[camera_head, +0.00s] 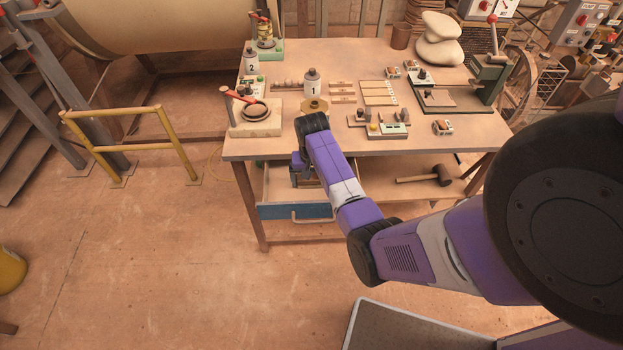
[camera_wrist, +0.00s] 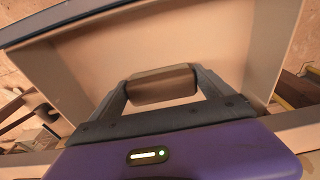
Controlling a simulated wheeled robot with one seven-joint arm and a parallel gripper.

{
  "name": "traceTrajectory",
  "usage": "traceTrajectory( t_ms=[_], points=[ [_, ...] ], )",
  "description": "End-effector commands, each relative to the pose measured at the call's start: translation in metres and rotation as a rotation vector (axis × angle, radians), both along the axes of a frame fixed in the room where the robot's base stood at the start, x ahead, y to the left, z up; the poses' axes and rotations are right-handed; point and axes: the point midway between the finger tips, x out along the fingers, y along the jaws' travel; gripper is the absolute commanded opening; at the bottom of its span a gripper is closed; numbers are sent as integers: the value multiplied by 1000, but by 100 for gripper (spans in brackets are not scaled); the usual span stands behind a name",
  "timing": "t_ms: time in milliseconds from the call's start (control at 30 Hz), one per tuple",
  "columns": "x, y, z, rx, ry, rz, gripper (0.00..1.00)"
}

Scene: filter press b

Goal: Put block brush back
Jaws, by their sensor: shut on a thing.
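A tan wooden block, the block brush (camera_wrist: 162,85), sits between the two dark fingers of my gripper (camera_wrist: 161,82) in the wrist view. The gripper is shut on it. Its bristles cannot be made out. Behind it is the pale inside of an open drawer (camera_wrist: 200,45). In the head view, my gripper (camera_head: 306,176) points down at the open drawer with a blue front (camera_head: 296,211), under the workbench. My arm hides most of the brush there. I cannot tell whether the brush touches the drawer floor.
The workbench (camera_head: 290,150) above holds weights marked 1 (camera_head: 313,86) and 2 (camera_head: 251,65), a base with a ring (camera_head: 256,118) and a lever press (camera_head: 488,75). A mallet (camera_head: 425,178) lies on the lower shelf right of the drawer. A yellow rail (camera_head: 130,147) stands left; floor between is clear.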

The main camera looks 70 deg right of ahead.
Motion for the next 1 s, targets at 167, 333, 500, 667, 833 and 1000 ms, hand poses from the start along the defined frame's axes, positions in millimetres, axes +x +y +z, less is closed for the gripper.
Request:
traceTrajectory(
  t_ms=[167, 333, 500, 667, 833, 1000],
  points=[
    [0, 0, -2, 0, 0, 0, 53],
    [0, 0, -3, 0, 1, 1, 100],
    [0, 0, -2, 0, 0, 0, 100],
    [0, 0, 8, -1, 0, 1, 100],
    [-1, 3, 38, -4, -3, 1, 100],
    [-2, 7, 73, -4, -3, 1, 100]
  ],
)
